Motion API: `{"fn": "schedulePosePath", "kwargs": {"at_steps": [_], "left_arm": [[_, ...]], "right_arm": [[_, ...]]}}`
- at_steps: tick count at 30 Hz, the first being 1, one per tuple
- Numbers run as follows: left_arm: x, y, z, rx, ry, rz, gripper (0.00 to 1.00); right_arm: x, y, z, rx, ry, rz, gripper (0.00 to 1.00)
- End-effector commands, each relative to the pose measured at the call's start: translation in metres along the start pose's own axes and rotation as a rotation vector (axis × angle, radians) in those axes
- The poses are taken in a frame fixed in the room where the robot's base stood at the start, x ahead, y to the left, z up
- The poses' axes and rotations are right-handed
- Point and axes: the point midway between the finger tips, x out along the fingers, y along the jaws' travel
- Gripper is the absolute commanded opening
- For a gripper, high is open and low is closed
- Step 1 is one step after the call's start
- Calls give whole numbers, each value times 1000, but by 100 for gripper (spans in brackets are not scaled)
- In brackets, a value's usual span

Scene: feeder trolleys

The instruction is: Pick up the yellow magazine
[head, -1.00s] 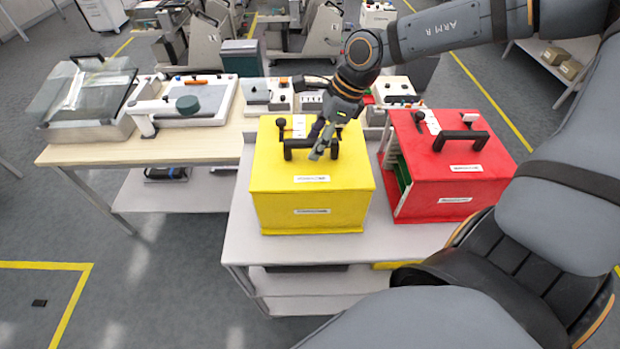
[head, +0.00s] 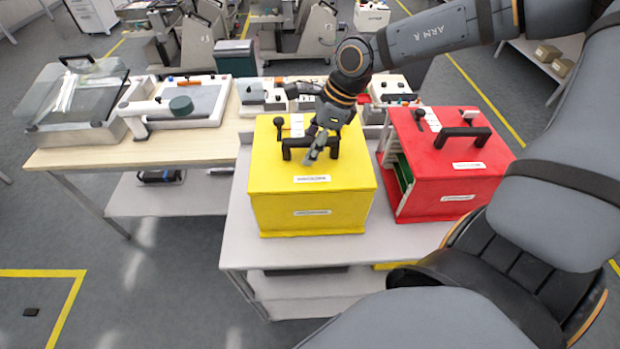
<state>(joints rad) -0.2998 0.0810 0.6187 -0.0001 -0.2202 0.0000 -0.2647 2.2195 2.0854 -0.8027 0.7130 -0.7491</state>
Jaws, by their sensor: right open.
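The yellow magazine (head: 312,190) is a box with white labels and a black handle (head: 287,150) on top. It stands on the near grey trolley in the head view. My right gripper (head: 316,150) is open and hangs over the top of the yellow magazine, with its fingers at the handle. The gripper hides part of the handle, and I cannot tell whether the fingers touch it. My left gripper is not in view.
A red magazine (head: 450,180) stands close to the right of the yellow one on the same trolley (head: 240,235). Behind is a wooden bench (head: 190,150) with several devices.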

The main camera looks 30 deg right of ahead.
Motion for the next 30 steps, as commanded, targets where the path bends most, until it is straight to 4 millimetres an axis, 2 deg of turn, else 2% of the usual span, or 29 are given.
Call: {"fn": "schedulePosePath", "kwargs": {"at_steps": [20, 30], "left_arm": [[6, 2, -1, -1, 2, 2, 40], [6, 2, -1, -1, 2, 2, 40]], "right_arm": [[2, 0, -1, 0, 0, 0, 50], [2, 0, -1, 0, 0, 0, 3]]}}
